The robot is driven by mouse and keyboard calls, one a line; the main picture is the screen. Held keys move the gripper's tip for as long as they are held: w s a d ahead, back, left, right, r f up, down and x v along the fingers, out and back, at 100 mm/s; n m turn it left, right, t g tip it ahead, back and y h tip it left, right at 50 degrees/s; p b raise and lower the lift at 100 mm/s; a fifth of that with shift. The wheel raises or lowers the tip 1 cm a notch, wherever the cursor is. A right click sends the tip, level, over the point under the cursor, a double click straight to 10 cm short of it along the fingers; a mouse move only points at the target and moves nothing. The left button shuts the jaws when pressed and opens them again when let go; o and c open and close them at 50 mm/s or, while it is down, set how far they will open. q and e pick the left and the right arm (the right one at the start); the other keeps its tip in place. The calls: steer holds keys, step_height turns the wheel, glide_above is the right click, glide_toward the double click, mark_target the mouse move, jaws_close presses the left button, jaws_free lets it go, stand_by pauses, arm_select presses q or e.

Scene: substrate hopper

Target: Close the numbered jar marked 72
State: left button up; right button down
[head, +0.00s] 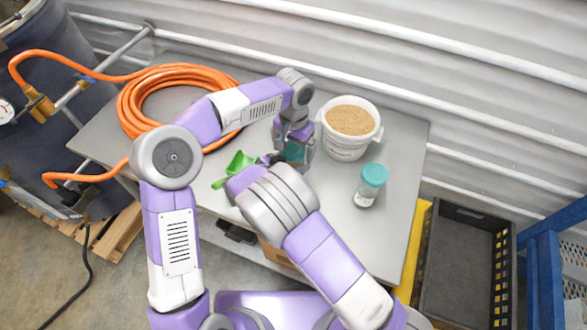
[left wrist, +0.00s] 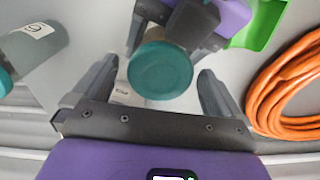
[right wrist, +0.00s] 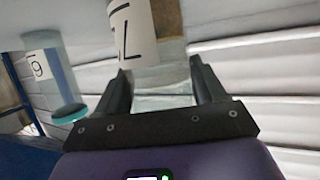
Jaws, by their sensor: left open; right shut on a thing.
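A clear jar (right wrist: 160,78) with a white label is gripped in my right gripper (right wrist: 160,70). The label shows upside down in the right wrist view, with part of a numeral like a 7; the rest curves out of sight. A teal lid (left wrist: 160,70) sits at its top; I cannot tell whether it is tight. My left gripper (head: 293,140) is open above it, its fingers on either side of the lid and apart from it. A second jar (head: 366,192) with a teal lid stands to the right on the table; its label shows one digit, like 6 or 9.
A white tub (head: 345,148) of brown substrate stands at the table's back right. A coiled orange hose (head: 128,105) lies at the left. A green scoop (head: 238,166) lies beside my grippers. A black crate (head: 463,265) is right of the grey table (head: 400,135). The table's right front is clear.

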arm_select(q)
step_height(320, 180, up, 12)
stand_by(0.6)
arm_select(e)
jaws_free()
arm_select(q)
steer(key=shift+r, duration=0.15)
arm_select(e)
steer(key=v, duration=0.7)
steer(key=shift+s+a+r, duration=0.15)
steer(key=shift+s+a, duration=0.05)
stand_by(0.3)
